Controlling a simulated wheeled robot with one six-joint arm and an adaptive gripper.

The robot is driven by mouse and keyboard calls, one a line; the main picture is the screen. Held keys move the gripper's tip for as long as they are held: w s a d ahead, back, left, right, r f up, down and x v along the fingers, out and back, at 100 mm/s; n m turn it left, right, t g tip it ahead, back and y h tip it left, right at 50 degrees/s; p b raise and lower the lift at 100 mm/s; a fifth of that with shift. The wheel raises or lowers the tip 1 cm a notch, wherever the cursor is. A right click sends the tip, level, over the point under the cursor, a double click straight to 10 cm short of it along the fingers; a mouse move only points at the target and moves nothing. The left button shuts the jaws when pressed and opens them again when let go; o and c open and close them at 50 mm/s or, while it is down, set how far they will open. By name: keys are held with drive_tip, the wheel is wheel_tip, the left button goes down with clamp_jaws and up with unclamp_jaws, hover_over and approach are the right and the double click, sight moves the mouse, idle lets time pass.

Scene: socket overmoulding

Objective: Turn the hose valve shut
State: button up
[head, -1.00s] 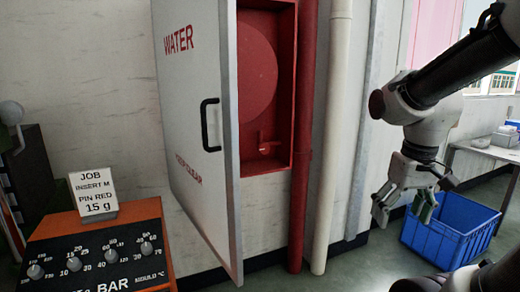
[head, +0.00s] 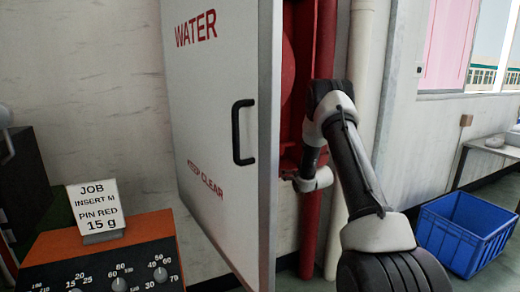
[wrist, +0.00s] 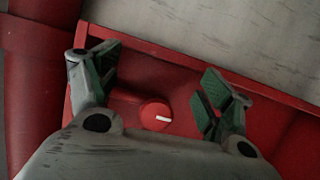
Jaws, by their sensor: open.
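The hose valve shows in the wrist view as a round red knob (wrist: 155,115) with a short white mark on its face, inside the red hose cabinet (wrist: 135,72). My gripper (wrist: 158,75) is open, its green-padded fingers on the left and right of the knob with gaps on both sides. Whether the knob lies at fingertip depth I cannot tell. In the head view my arm reaches into the cabinet (head: 290,130), and the open door and my arm hide the valve and fingers.
The white cabinet door (head: 215,120), with a black handle (head: 243,132), stands open close left of my arm. A red pipe (head: 311,235) and a cream pipe (head: 362,60) run upright on the right. An orange control box (head: 150,235) is at lower left, a blue crate (head: 465,235) at right.

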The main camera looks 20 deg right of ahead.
drive_tip(key=w+a+r+t+y, duration=0.1)
drive_tip(key=w+a+r+t, duration=0.2)
drive_tip(key=r, duration=0.6)
drive_tip(key=shift+n+t, duration=0.4)
drive_tip(key=w, duration=0.7)
drive_tip(key=shift+w+d+f, duration=0.1)
drive_tip(key=shift+w+d, duration=0.05)
drive_tip(key=shift+w, duration=0.2)
drive_tip(key=c, duration=1)
